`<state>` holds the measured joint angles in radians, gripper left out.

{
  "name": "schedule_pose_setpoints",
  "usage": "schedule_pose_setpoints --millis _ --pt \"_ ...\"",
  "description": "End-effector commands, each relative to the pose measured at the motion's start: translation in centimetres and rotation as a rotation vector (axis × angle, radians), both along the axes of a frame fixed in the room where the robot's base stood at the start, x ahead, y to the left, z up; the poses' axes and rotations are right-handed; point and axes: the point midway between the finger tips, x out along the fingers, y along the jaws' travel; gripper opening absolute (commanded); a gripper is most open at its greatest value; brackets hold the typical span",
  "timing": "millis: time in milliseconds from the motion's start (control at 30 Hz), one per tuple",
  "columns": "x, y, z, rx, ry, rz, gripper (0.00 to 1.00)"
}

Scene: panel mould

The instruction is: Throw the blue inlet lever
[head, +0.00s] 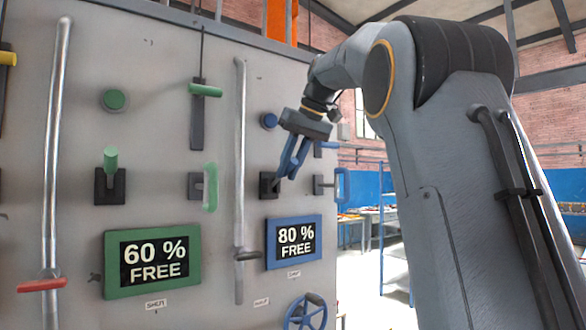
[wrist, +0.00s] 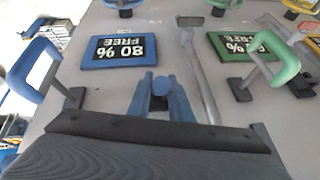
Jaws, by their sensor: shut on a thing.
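The blue inlet lever shows in the wrist view as a round blue knob (wrist: 162,84) between my gripper's two blue fingers. Its black base plate (head: 267,187) is on the panel in the head view, above the blue "80 % FREE" display (head: 294,242). My gripper (head: 287,170) reaches down to it from the upper right, and it also shows in the wrist view (wrist: 163,90). It is shut on the lever's knob. The fingers hide most of the lever's shaft, so its exact tilt is hard to tell.
A blue loop handle (head: 343,185) sits just right of the lever, and a silver pipe (head: 239,130) runs upright to its left. A blue handwheel (head: 306,312) is below. Green controls, such as a loop handle (head: 211,187), are further left.

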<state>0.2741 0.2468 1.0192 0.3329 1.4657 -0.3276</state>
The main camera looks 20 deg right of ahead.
Motion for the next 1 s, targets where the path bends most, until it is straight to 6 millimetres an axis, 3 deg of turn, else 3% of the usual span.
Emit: schedule_pose_setpoints --millis 433,467,567,867,1000 --pt "0.1 0.3 0.2 -0.005 0.007 0.004 0.00" --pt "0.1 0.3 0.2 -0.005 0.007 0.004 0.20" --pt "0.1 0.3 0.2 -0.004 0.007 0.004 0.37" --pt "0.0 0.2 0.2 -0.003 0.008 0.004 0.37" --pt "-0.4 -0.1 1.1 -0.003 0.004 0.002 0.37"
